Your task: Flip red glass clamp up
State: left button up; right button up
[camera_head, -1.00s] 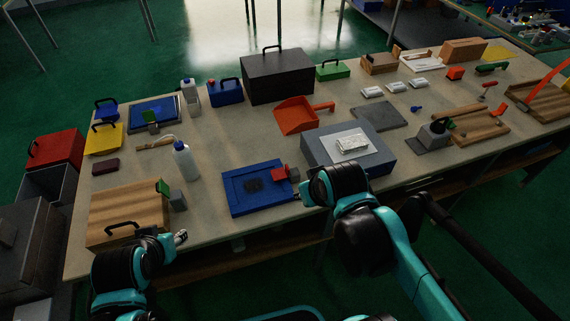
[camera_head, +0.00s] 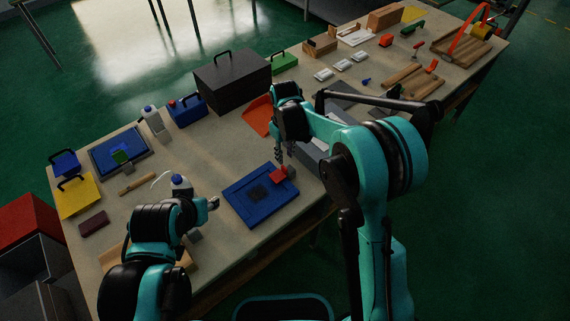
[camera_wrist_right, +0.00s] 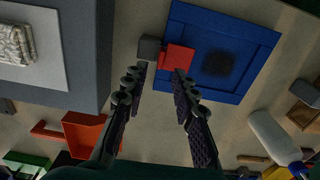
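The red clamp (camera_head: 278,174) sits at the right edge of the blue framed plate (camera_head: 238,209), which has a dark square patch. In the right wrist view the red clamp (camera_wrist_right: 179,57) lies flat on the plate's edge, beside a small grey block (camera_wrist_right: 150,48). My right gripper (camera_head: 283,158) points down above the clamp. In the wrist view the right gripper (camera_wrist_right: 160,71) is open and empty, its fingertips near the clamp and grey block; contact cannot be told. My left gripper (camera_head: 212,202) is left of the blue plate, its fingers too small to read.
A grey box with a white pad (camera_wrist_right: 65,50) is beside the clamp, partly hidden by my right arm in the head view. An orange dustpan (camera_head: 258,116) and a dark case (camera_head: 232,86) lie farther back.

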aim_at(284, 167)
notch_tip(284, 167, down, 7)
jog(key=shift+a+r+b, duration=0.1)
jog(key=shift+b, duration=0.95)
grip_shut()
